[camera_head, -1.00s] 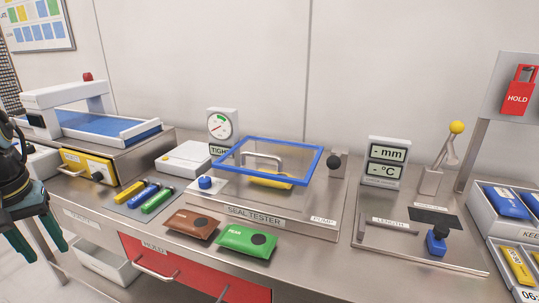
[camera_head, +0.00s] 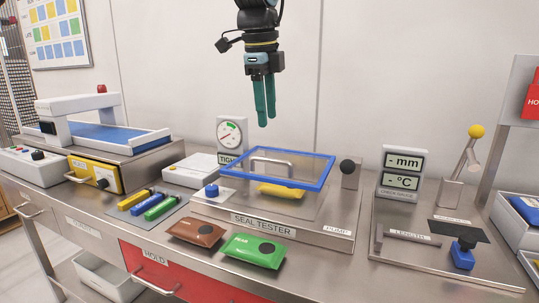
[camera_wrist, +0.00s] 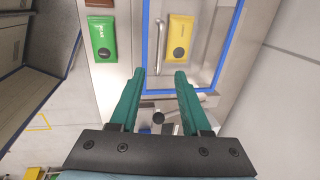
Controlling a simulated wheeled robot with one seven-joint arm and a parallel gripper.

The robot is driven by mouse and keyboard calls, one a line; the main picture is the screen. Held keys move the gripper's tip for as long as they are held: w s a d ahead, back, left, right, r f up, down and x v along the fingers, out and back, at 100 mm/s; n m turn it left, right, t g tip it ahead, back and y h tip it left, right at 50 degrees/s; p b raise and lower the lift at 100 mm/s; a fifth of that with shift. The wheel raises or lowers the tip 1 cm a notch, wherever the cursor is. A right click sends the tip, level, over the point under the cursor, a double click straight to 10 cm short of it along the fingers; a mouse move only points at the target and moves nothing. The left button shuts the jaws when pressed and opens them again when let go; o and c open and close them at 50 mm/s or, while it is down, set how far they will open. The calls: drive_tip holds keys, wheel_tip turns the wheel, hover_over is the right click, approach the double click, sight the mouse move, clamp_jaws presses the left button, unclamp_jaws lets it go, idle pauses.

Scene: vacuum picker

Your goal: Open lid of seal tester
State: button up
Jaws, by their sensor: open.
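The seal tester (camera_head: 240,215) stands on the steel bench with its clear, blue-framed lid (camera_head: 328,170) lying closed over it. A silver bar handle (camera_head: 272,162) is fixed on the lid; it also shows in the wrist view (camera_wrist: 158,113). A yellow pouch (camera_head: 280,191) lies under the lid.
A TIGHT gauge (camera_head: 230,133) stands behind the tester's left side. A black knob (camera_head: 347,167) is at the lid's right. Brown (camera_head: 197,232) and green (camera_head: 254,250) pouches lie in front. The length gauge station (camera_head: 400,250) is to the right.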

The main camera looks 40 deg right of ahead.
sight(269, 159)
drive_tip(key=f, duration=0.3)
drive_tip(key=d+f, duration=0.1)
drive_tip(key=f, duration=0.2)
drive_tip(key=w+f+p, duration=0.1)
drive_tip(key=f, duration=0.3)
drive_tip(key=shift+d, duration=0.3)
drive_tip(key=shift+c, duration=0.2)
clamp_jaws()
drive_tip(key=shift+r, duration=0.1)
idle(0.7)
